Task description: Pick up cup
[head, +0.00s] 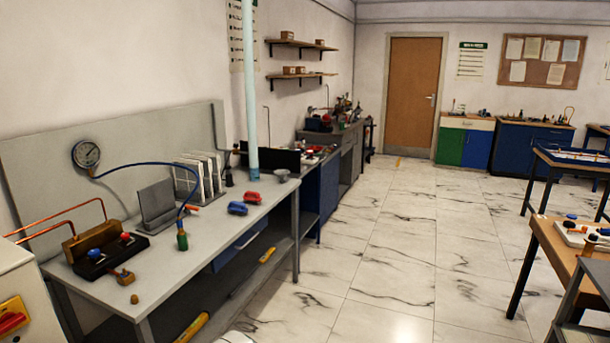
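A small grey cup-like vessel (282,175) stands on the right end of the long grey bench (222,222), near its far edge. It looks upright, and it is small in the picture, so its details are hard to make out. It is the only thing I see that looks like a cup. My gripper does not show in the head view, so I cannot tell its distance from the cup or whether it is open.
A pale blue vertical pole (249,85) rises just left of the cup. Red and blue tools (238,208) lie nearer the front. The marble floor (390,240) right of the bench is open.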

